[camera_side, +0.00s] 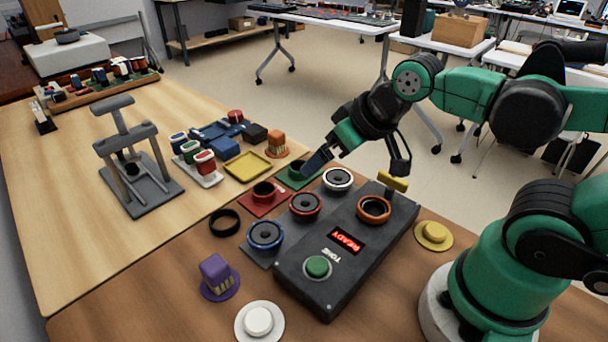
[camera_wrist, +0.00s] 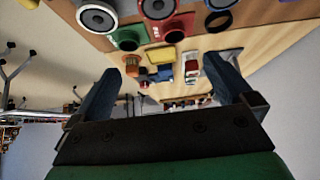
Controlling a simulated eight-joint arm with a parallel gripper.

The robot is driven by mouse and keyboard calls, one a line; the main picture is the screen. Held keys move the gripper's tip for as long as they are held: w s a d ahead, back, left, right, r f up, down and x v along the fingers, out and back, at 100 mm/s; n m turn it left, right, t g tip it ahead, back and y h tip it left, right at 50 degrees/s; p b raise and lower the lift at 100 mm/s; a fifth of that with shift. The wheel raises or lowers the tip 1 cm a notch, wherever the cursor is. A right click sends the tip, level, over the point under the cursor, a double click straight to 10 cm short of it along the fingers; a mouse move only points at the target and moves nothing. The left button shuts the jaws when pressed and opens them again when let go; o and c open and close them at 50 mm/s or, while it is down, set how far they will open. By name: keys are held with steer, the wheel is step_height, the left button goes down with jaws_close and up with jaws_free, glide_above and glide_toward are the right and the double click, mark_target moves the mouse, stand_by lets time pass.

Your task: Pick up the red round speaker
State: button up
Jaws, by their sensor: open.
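The red round speaker (camera_side: 306,205), a dark cone with a red rim, sits between a blue-rimmed speaker (camera_side: 265,236) and a white-rimmed one (camera_side: 338,179), beside the dark test box. In the wrist view the red speaker (camera_wrist: 158,8) is at the top edge, partly cut off. My gripper (camera_side: 353,172) is open and empty, above and behind the speaker row, with its fingers spread wide. In the wrist view my gripper (camera_wrist: 162,70) points toward the far tabletop. One finger hides part of the green pad (camera_side: 297,174) in the side view.
The dark test box (camera_side: 345,270) has an orange ring (camera_side: 374,209), a yellow lever, a green button and a READY display. A red pad (camera_side: 255,204) holds a red cup-like part. A black ring (camera_side: 224,222), yellow tray (camera_side: 248,166) and grey press (camera_side: 140,190) stand left.

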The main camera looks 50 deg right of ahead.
steer(key=w+m+g, duration=0.1)
steer(key=m+g, duration=0.1)
steer(key=m, duration=0.2)
steer(key=m+g, duration=0.4)
steer(key=m, duration=0.8)
glide_above(305, 202)
step_height(305, 202, down, 5)
steer(key=shift+s, duration=0.15)
steer(key=shift+f+m+g, duration=0.5)
steer(key=shift+f+m, duration=0.05)
steer(key=shift+m, duration=0.35)
steer(key=shift+f, duration=2.8)
steer(key=c, duration=1)
steer(key=shift+c, duration=0.2)
steer(key=shift+r, duration=0.1)
